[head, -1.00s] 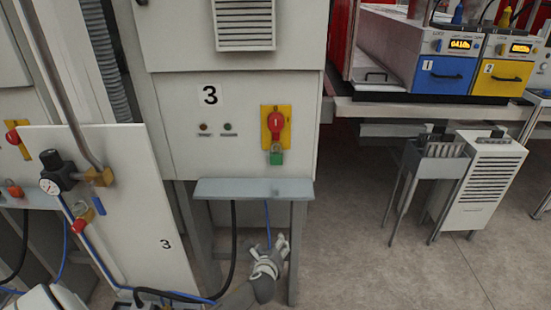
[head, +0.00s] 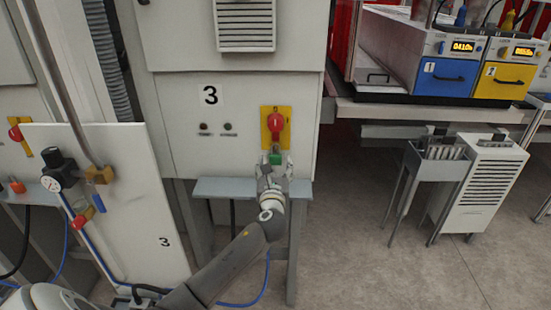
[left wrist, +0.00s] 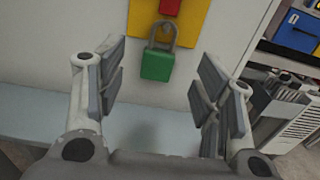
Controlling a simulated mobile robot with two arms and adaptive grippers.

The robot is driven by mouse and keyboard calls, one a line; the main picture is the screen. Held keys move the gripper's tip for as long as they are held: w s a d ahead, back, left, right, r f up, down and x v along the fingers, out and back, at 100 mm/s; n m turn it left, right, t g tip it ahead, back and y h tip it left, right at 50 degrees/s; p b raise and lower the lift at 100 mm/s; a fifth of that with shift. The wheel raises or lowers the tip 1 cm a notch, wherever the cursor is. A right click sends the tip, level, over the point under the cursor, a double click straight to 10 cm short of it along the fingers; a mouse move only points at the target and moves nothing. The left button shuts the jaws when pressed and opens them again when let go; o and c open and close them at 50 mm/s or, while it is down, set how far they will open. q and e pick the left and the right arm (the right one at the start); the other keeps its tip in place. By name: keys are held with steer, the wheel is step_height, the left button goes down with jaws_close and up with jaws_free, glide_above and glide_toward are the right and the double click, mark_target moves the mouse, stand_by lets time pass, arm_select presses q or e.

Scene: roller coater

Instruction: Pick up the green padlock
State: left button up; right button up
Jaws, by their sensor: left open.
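The green padlock (head: 276,159) hangs by its shackle below the red switch handle (head: 275,126) on the yellow plate of the cabinet marked 3. In the left wrist view the padlock (left wrist: 157,66) hangs upright, its grey shackle up against the yellow plate. My left gripper (head: 274,176) is just below the padlock in the head view. In the left wrist view my left gripper (left wrist: 153,95) is open and empty, its fingers spread to either side, with the padlock ahead of and above the gap. My right gripper is not in view.
A narrow grey shelf (head: 220,188) juts from the cabinet below the padlock, close under my left gripper. A gauge and valve panel (head: 115,215) stands at the left. Open floor (head: 380,270) lies to the right.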

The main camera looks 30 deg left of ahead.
mark_target(275, 156)
arm_select(q)
steer(key=shift+r+p+x, duration=0.2)
steer(key=shift+p+x, duration=0.35)
steer(key=shift+x, duration=2)
steer(key=c, duration=1.2)
